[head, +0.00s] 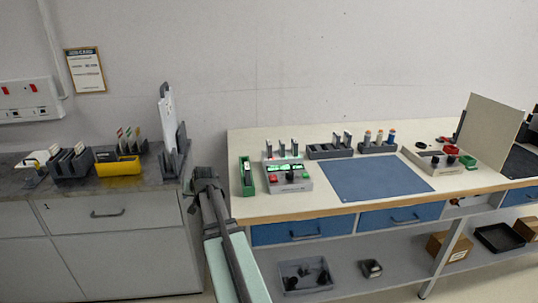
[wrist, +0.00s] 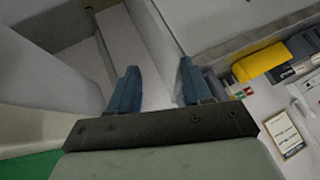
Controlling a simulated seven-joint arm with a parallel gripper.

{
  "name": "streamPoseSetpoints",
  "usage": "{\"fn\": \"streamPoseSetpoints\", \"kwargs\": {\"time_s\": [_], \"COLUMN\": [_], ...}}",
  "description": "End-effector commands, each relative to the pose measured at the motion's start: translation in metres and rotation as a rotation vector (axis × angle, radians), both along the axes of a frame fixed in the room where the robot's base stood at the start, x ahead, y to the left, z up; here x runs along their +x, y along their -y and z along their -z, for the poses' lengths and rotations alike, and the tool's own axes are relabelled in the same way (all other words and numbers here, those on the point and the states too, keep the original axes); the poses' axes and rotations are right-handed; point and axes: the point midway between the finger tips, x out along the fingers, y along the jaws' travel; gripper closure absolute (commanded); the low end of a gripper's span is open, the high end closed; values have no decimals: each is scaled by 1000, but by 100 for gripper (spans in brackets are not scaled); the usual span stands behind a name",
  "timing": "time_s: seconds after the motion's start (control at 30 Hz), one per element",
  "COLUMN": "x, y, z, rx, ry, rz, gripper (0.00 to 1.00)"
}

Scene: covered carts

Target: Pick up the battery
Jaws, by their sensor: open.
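I cannot make out a battery for certain. Small upright cylinders with orange and blue tops (head: 378,139) stand in a grey holder at the back of the workbench, too small to identify. Thin upright pieces also stand in grey racks behind the green-lit device (head: 287,177). My gripper is open, its two blue fingers apart with nothing between them in the wrist view (wrist: 157,82). In the head view the dark end of my arm (head: 205,184) is over the gap between the left cabinet and the workbench, away from the bench objects.
A blue mat (head: 375,178) lies clear on the workbench (head: 300,208). A green holder (head: 247,178) stands near its left edge. A second device (head: 440,162) and an upright tan panel (head: 490,130) are at right. The left cabinet (head: 110,215) bears a yellow bin (head: 118,168) and card racks.

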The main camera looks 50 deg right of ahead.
Motion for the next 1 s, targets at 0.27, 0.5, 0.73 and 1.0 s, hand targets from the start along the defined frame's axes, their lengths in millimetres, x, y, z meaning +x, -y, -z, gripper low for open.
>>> {"fn": "streamPoseSetpoints", "kwargs": {"time_s": [0.27, 0.5, 0.73, 1.0], "x": [-36, -114, -172, -184], "y": [105, 190, 236, 254], "z": [-122, -148, -147, -145], "rx": [-148, -374, -536, -587], "ry": [189, 222, 190, 175], "rz": [117, 170, 194, 199], "gripper": [51, 51, 51, 51]}}
